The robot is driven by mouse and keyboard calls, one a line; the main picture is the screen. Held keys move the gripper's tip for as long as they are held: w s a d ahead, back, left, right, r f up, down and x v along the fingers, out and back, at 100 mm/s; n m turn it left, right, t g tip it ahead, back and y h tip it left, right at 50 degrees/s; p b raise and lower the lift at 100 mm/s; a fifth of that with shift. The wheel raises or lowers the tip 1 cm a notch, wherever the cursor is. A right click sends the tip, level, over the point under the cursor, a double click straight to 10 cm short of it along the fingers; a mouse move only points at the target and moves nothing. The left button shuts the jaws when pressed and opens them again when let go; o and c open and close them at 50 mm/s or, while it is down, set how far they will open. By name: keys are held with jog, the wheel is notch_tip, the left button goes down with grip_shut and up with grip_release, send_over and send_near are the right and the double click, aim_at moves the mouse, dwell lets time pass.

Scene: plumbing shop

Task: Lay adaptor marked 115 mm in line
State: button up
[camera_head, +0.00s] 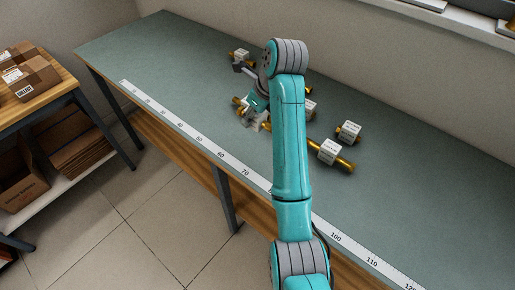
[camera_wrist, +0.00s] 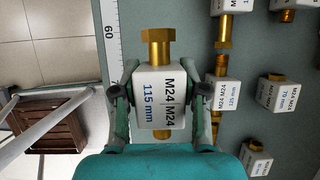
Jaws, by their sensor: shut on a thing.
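The adaptor marked 115 mm (camera_wrist: 153,99) is a white block lettered M24 M24, with a brass hex end at the top and a brass end at the bottom in the wrist view. My gripper (camera_wrist: 166,97) is shut on the block's two sides. In the head view my gripper (camera_head: 256,117) is over the bench near its front edge, partly hidden by my arm. I cannot tell whether the adaptor touches the bench. Beside it in the wrist view is another white adaptor (camera_wrist: 221,93) with brass ends, standing apart from the held one.
A numbered white scale (camera_head: 210,146) runs along the front edge of the green bench (camera_head: 430,195). More adaptors lie behind and right, including one marked 70 mm (camera_wrist: 278,96) and two near the bench's middle (camera_head: 329,151) (camera_head: 349,132). The bench's right part is clear.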

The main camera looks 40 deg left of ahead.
send_over(249, 144)
jog(key=d, duration=0.2)
jog(key=f, duration=0.5)
jog(key=shift+a+f, duration=0.15)
jog(key=shift+a, duration=0.1)
jog(key=shift+f, duration=2.3)
jog(key=shift+f, duration=0.1)
jog(key=o, duration=1.2)
jog(key=shift+o, duration=0.2)
